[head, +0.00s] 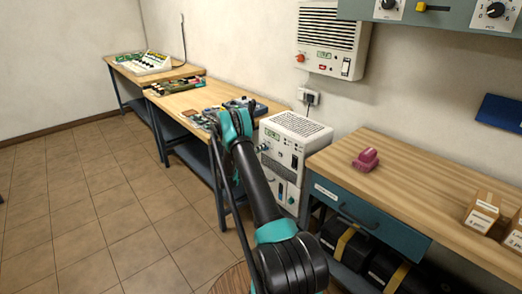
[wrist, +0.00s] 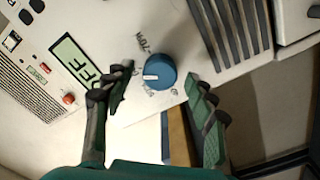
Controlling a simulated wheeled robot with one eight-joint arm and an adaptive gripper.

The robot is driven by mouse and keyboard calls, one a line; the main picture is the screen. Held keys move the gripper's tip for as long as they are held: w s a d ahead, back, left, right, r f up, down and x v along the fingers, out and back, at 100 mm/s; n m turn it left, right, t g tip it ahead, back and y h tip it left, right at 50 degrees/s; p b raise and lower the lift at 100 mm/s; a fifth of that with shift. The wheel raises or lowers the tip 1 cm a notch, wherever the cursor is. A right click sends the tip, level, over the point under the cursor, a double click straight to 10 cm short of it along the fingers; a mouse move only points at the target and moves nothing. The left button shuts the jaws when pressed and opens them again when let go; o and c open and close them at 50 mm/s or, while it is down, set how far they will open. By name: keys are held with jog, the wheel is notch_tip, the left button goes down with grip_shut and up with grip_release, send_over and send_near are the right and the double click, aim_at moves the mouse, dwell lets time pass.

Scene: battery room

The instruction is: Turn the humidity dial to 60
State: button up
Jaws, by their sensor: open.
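The humidity dial (wrist: 161,70) is a round blue knob with a white pointer mark, on a white panel in the wrist view. Its pointer faces left in that tilted picture. Small printed labels surround it, too small to read surely. A display (wrist: 76,62) beside it seems to read OFF. My gripper (wrist: 160,90) is open, one finger on each side of the dial, with gaps between fingers and knob. Nothing is held. In the head view, the white vented unit (head: 299,128) stands between the benches. My arm reaches towards it and covers part of its left side.
A wooden bench (head: 400,165) with a pink object (head: 366,160) is right of the unit. Another bench (head: 190,98) with electronics is left.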

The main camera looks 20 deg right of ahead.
jog(key=v, duration=1.2)
